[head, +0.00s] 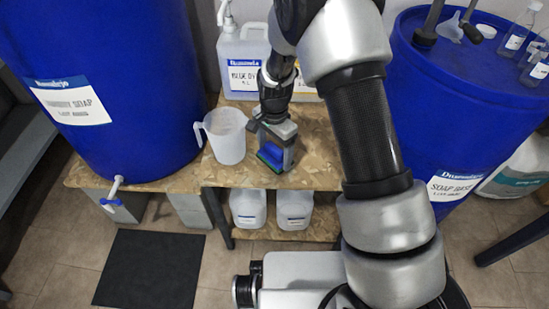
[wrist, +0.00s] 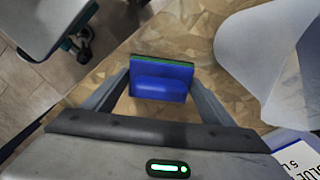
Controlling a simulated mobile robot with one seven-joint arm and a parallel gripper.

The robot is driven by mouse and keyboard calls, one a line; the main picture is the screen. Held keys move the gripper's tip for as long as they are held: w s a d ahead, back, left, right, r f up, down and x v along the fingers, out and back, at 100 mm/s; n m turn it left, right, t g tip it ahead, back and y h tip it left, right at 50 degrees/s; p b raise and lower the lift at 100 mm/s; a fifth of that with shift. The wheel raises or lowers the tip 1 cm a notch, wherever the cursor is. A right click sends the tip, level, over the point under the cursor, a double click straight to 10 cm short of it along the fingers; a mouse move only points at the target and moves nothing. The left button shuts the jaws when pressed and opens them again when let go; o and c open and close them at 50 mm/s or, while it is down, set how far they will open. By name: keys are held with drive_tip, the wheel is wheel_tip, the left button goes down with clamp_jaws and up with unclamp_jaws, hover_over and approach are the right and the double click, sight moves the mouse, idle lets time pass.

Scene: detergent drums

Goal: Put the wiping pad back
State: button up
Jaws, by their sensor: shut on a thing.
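The wiping pad (head: 270,154) is a blue block with a green layer, near the front edge of the wooden bench (head: 318,160). In the wrist view the pad (wrist: 161,82) sits between the two fingers of my gripper (wrist: 160,92), blue handle side toward the camera and green layer along the far edge. My gripper (head: 277,155) is shut on the pad in the head view, pointing down. I cannot tell whether the pad touches the bench top or is slightly above it.
A translucent measuring jug (head: 225,136) stands close left of my gripper. A dye canister (head: 242,62) stands behind. Blue drums stand left (head: 110,80) and right (head: 465,100). White jugs (head: 248,207) sit on the lower shelf. A dark mat (head: 150,269) lies on the floor.

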drive_tip(key=shift+f, duration=1.1)
drive_tip(key=shift+f, duration=0.1)
drive_tip(key=shift+f+b, duration=0.15)
drive_tip(key=shift+b, duration=0.15)
drive_tip(key=o, duration=1.4)
drive_tip(key=shift+c, duration=0.2)
